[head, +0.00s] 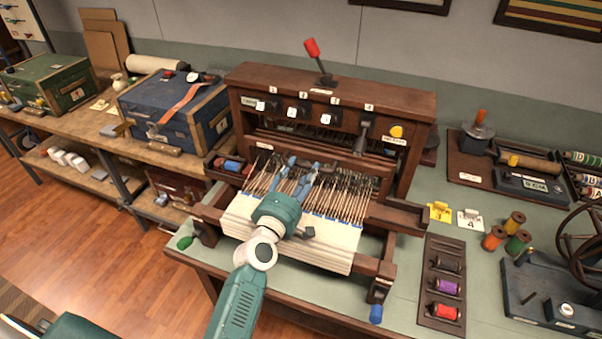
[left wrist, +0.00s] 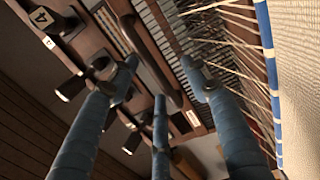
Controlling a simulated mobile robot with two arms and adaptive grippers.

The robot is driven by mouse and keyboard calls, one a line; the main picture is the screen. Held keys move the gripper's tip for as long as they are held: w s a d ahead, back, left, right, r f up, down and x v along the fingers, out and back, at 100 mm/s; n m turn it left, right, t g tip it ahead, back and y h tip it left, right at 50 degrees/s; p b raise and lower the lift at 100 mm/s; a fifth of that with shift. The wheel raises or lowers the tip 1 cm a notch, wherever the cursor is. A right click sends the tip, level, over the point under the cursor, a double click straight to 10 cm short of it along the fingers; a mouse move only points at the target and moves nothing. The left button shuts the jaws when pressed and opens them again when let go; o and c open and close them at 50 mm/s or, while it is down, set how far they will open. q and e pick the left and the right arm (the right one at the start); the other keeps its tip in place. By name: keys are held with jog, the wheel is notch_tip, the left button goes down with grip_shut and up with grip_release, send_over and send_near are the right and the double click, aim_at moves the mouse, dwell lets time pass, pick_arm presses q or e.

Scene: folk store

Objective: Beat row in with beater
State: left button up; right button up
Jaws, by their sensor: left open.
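A dark wooden loom (head: 395,100) stands on the green bench. Pale warp threads (head: 350,203) run from it to cream cloth (head: 305,245), whose upper edge has a blue-and-white row. The beater appears to be the dark wooden bar (head: 330,153) behind the threads. The left wrist view shows a wooden bar (left wrist: 147,45) and a slatted reed (left wrist: 205,75) beside the threads. My left gripper (head: 304,168) is open over the warp, its blue fingers pointing at the bar. Nothing shows between the fingers; contact with the bar cannot be told. My right gripper is out of view.
A blue chest (head: 175,112) stands on the wooden bench at left. A spool rack (head: 443,285), loose spools (head: 515,222) and a wheeled device (head: 555,290) stand at right. A red-handled lever (head: 318,60) rises from the loom's top. Loom side arms flank the cloth.

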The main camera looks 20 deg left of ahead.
pick_arm(q)
jog(key=s+p, duration=0.1)
jog(key=s, duration=0.7)
jog(key=shift+a, duration=0.25)
dwell(0.4)
jog(key=shift+r, duration=0.1)
dwell(0.8)
dwell(0.3)
